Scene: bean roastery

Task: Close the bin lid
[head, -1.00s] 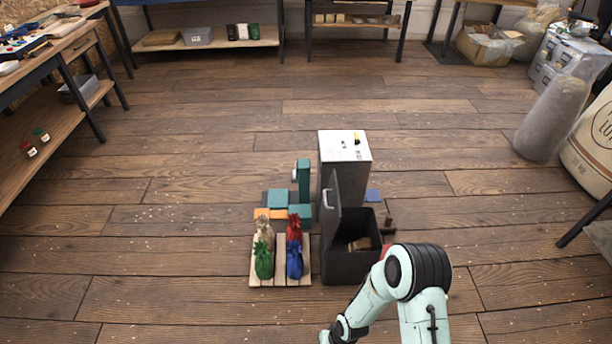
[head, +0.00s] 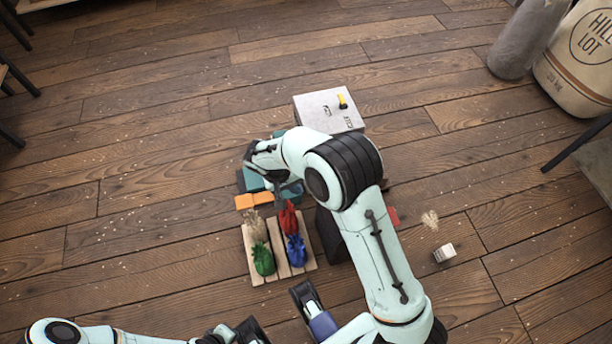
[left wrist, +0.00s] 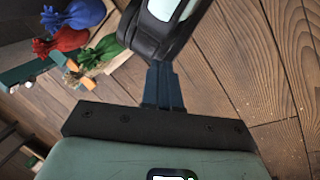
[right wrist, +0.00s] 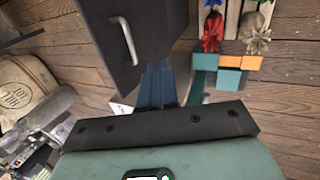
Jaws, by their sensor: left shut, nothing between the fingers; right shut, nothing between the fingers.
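The bin (head: 330,238) is dark and mostly hidden behind my right arm in the head view. Its lid (right wrist: 95,25) shows in the right wrist view as a dark panel with a pale bar handle (right wrist: 124,40). The lid's angle cannot be read clearly now. My right gripper (head: 291,188) is shut and empty, near the lid's side above the sacks. In the right wrist view its fingers (right wrist: 158,85) overlap the lid's lower edge; contact cannot be told. My left gripper (left wrist: 163,88) is shut and empty, low at the front, with an arm link close before it.
A slatted pallet (head: 257,279) holds red, blue, green and beige sacks left of the bin. Teal and orange blocks (head: 254,200) lie behind it. A grey-topped cabinet (head: 318,103) stands behind the bin. A small white box (head: 444,253) lies on the floor at right.

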